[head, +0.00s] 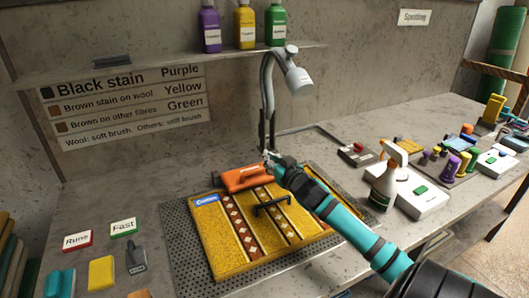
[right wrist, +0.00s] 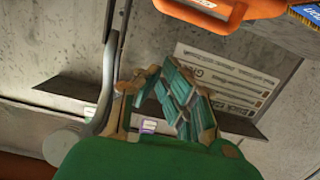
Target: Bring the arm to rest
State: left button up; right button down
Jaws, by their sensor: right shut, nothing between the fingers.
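My right arm comes in from the lower right in the head view. Its gripper (head: 268,158) is over the far edge of the yellow patterned rug sample (head: 215,240), close to an orange handled tool (head: 238,179). In the right wrist view, the gripper (right wrist: 168,88) is shut and holds nothing. The orange tool also shows at the top of that view (right wrist: 215,8), apart from the fingers. I cannot tell the exact gap between gripper and tool. My left gripper is not in view.
The rug lies on a perforated grey mat (head: 183,240). A bent lamp-like fixture (head: 268,95) stands just behind the gripper. A spray bottle (head: 386,178) and a white device (head: 415,195) stand right of the arm. Cards marked Rinse (head: 77,240) and Fast (head: 123,227) lie left.

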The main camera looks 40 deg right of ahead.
jog(key=s, duration=0.2)
jog(key=s+a, duration=0.1)
jog(key=s, duration=0.1)
jog(key=shift+a+f, duration=0.1)
jog(key=shift+f, duration=0.15)
jog(key=shift+r, duration=0.1)
